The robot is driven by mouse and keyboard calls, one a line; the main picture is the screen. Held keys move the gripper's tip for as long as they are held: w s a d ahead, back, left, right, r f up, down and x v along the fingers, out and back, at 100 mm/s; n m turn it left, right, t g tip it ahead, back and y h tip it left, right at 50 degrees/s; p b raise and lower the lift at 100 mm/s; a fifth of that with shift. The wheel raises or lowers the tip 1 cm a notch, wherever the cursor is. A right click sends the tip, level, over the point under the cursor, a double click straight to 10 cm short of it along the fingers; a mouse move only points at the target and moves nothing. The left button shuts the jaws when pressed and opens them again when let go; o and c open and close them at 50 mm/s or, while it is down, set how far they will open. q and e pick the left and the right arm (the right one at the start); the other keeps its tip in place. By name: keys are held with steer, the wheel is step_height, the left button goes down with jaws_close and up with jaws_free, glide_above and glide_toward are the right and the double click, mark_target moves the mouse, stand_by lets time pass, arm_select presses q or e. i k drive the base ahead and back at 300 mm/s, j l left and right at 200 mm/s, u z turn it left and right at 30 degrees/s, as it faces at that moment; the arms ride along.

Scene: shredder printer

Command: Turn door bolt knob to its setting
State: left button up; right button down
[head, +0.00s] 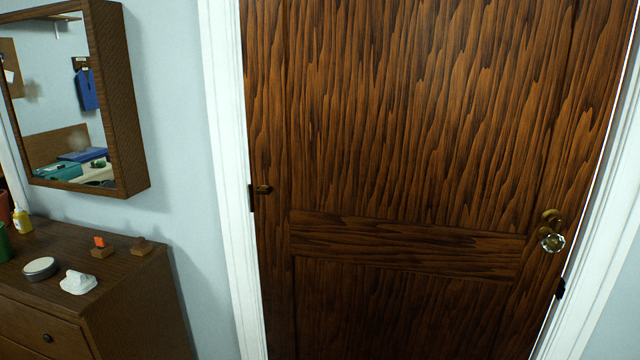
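A dark brown wooden door (400,120) fills the middle and right of the head view and looks shut in its white frame. A clear faceted door knob (552,241) with a brass mount is near the right edge. The small knob's exact setting is too small to read. Neither of my grippers shows in this view.
A brown dresser (140,310) stands at the lower left with a round tin (40,268), a white lump (78,282) and small blocks on top. A wooden mirror cabinet (118,110) hangs above it. The space before the door looks clear.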

mark_target(551, 218)
steer(key=z, duration=1.3)
